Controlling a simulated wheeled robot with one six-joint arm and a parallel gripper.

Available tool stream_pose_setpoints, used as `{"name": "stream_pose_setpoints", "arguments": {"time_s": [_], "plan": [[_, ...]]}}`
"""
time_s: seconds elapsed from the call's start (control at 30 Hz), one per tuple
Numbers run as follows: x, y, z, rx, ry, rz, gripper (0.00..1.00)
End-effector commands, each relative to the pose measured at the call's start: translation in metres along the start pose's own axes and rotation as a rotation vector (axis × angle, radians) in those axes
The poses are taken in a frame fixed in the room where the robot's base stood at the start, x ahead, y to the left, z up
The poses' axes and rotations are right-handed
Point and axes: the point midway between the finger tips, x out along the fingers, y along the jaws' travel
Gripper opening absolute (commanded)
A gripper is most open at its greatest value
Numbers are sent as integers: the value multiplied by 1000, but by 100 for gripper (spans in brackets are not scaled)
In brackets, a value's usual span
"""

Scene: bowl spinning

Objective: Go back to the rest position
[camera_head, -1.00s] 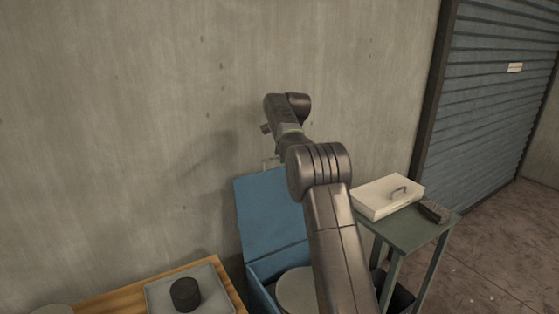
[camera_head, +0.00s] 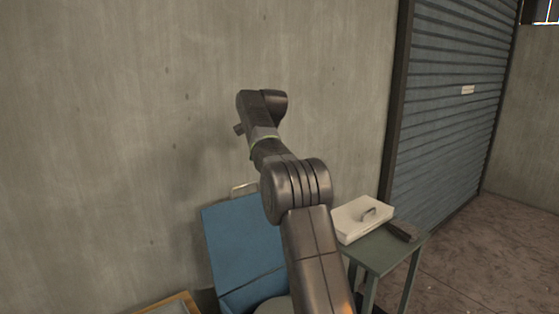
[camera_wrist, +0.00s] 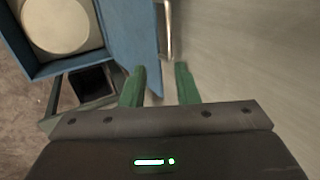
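My gripper (camera_wrist: 160,84) shows in the wrist view with two green fingers apart and nothing between them. It is over the edge of a blue box's raised lid (camera_wrist: 130,40), near a metal handle (camera_wrist: 167,30). In the head view my arm reaches up in front of the wall, and the gripper's fingers are hidden there. The blue lid (camera_head: 240,240) stands open behind my arm. Inside the box lies a round pale object (camera_wrist: 55,25), partly seen in the head view (camera_head: 273,306).
A green-grey side table (camera_head: 385,252) at the right holds a white case (camera_head: 360,220) with a handle and a dark block (camera_head: 402,231). A wooden table corner (camera_head: 180,301) shows at the lower left. The concrete wall is close behind. Open floor (camera_head: 470,250) lies to the right.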

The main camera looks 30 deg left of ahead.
Motion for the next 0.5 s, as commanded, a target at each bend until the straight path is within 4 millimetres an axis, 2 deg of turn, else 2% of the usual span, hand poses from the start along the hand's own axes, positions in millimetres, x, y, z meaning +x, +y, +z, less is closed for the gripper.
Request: {"name": "stream_pose_setpoints", "arguments": {"time_s": [0.17, 0.5], "plan": [[17, 1, 0, 0, -2, 4, 28], [76, 0, 0, 0, -2, 5, 28]]}}
